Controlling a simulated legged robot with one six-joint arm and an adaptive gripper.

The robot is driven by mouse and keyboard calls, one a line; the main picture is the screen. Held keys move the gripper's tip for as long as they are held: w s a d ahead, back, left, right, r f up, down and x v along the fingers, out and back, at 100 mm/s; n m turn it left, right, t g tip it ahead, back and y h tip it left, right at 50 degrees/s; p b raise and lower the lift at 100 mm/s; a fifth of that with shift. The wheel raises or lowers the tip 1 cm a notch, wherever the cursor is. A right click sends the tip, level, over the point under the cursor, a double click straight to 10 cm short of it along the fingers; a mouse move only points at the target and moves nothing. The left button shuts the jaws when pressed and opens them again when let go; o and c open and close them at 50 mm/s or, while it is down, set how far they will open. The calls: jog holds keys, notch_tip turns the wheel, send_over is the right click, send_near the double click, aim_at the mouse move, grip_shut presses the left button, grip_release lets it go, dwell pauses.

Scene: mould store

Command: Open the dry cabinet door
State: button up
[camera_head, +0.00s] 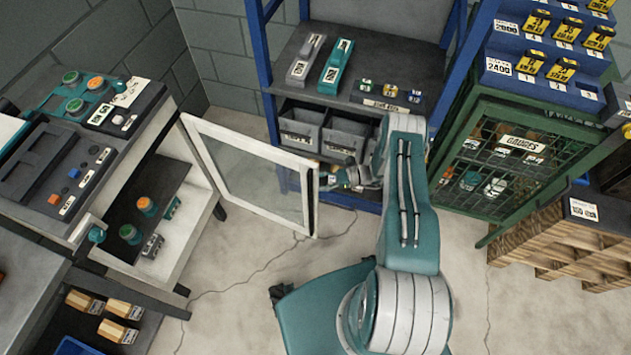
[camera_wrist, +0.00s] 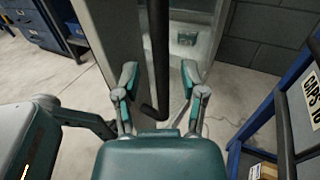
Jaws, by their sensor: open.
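The dry cabinet (camera_head: 190,240) is the pale cabinet at the left in the head view. Its white-framed glass door (camera_head: 255,175) stands wide open, swung out to the right, and the inside is exposed. A dark bar handle (camera_head: 316,205) runs along the door's free edge. My gripper (camera_head: 326,180) is at that edge, close to the handle. In the wrist view the dark handle (camera_wrist: 157,60) passes between the two spread fingers of my gripper (camera_wrist: 159,78), with space visible on both sides.
Small orange- and green-topped items stand on the cabinet's dark shelf (camera_head: 140,195). A blue rack (camera_head: 265,60) with grey bins stands behind the door. A green mesh gauge cabinet (camera_head: 505,155) and a wooden pallet stack (camera_head: 560,240) are at the right. Bare floor (camera_head: 240,290) lies below the door.

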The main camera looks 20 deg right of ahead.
jog(key=d, duration=0.5)
jog(key=shift+s+d+f, duration=0.1)
jog(key=shift+s+d, duration=0.3)
